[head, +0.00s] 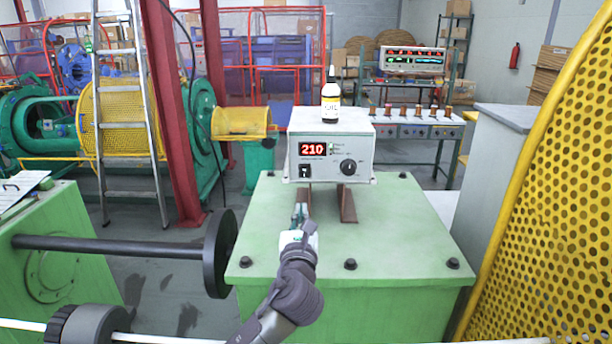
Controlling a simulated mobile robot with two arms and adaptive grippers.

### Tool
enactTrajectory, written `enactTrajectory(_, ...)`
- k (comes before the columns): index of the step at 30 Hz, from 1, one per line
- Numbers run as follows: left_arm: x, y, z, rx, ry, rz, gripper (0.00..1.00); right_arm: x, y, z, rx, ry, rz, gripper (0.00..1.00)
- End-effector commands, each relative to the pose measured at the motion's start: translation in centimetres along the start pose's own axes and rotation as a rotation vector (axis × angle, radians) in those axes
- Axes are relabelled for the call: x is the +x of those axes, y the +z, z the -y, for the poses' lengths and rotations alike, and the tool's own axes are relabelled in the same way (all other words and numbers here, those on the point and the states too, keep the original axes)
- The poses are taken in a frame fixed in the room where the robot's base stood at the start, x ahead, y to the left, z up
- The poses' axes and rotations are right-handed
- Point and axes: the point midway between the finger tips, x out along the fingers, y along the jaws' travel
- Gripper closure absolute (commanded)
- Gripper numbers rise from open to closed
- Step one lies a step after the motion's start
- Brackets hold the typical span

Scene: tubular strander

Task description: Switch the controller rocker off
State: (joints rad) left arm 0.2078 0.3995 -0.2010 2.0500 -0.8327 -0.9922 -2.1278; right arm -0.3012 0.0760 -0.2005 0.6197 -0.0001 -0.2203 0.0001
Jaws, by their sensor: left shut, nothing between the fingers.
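The controller (333,143) is a light grey box on brown brackets on top of a green machine block. Its red display reads 210. The black rocker (305,170) is at the lower left of its front face, and a round black knob (348,166) is at the lower right. My left gripper (299,208) is shut and empty. It is in front of the controller and shows below the rocker in the picture, apart from it as far as I can tell. The rocker's exact tilt is too small to tell. My right gripper is not in view.
A small bottle (330,100) stands on the controller. The green block (390,235) has black bolts and clear room on top. A yellow perforated guard (545,200) rises at the right. A black disc on a shaft (220,253) is at the left, with a ladder (128,110) behind.

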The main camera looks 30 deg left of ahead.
Motion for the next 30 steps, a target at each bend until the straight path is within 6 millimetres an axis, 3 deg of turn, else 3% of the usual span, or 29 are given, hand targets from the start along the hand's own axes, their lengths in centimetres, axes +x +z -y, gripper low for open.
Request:
enactTrajectory(14, 0.7, 0.5, 0.0, 0.029, 0.001, 0.013, 1.0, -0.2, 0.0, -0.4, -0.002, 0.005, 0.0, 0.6)
enactTrajectory(20, 3.7, 0.7, 0.0, 0.028, 0.002, 0.013, 1.0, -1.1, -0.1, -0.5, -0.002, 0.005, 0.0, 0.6)
enactTrajectory(30, 10.8, 0.8, 0.0, 0.027, 0.001, 0.011, 1.0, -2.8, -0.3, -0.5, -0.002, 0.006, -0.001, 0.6)
